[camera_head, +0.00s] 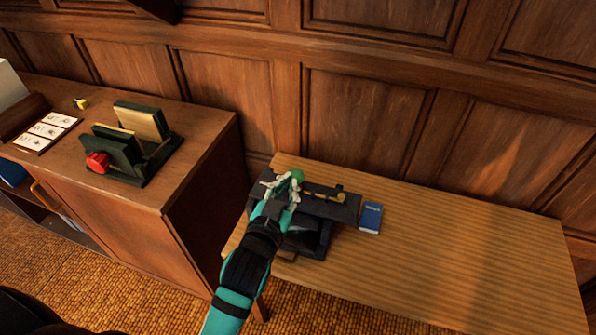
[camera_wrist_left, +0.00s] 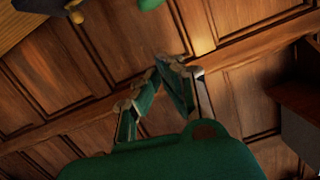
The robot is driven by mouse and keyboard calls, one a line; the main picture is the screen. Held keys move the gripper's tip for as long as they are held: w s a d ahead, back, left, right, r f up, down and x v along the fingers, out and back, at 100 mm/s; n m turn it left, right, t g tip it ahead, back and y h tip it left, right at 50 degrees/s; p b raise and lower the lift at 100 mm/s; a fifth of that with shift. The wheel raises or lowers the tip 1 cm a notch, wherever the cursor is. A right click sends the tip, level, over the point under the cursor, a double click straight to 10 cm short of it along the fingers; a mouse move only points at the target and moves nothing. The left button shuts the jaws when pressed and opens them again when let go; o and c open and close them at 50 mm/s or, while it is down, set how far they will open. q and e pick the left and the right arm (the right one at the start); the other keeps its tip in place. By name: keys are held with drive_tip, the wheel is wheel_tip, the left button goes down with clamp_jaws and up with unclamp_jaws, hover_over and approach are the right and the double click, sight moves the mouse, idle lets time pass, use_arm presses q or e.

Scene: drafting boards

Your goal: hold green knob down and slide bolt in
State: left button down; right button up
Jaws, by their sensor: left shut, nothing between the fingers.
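The green knob (camera_head: 297,175) stands at the back left of a dark unit (camera_head: 332,209) on the light wooden table. Its edge also shows at the top of the left wrist view (camera_wrist_left: 149,4). The brass bolt (camera_head: 325,193) lies along the top of the unit, right of the knob. A brass end (camera_wrist_left: 77,15) shows at the upper left of the left wrist view. My left gripper (camera_head: 284,184) is shut and empty beside the knob; I cannot tell whether it touches. My forearm hides part of the unit. My right gripper is not in view.
A blue booklet (camera_head: 371,217) lies right of the unit. The table (camera_head: 460,255) is clear further right. A brown cabinet (camera_head: 140,215) on the left carries a dark green stand (camera_head: 150,165) with a red knob (camera_head: 97,162) and white cards (camera_head: 45,132). Panelled wall stands behind.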

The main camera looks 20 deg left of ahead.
use_arm(q)
drive_tip(key=p, duration=0.2)
hover_over(298, 173)
drive_tip(key=s+d, duration=0.1)
drive_tip(key=s, duration=0.2)
drive_tip(key=f, duration=0.4)
drive_tip(key=shift+w+f+p, duration=0.25)
drive_tip(key=shift+w+p, duration=0.05)
drive_tip(key=shift+a+f, duration=0.1)
drive_tip(key=shift+f, duration=0.45)
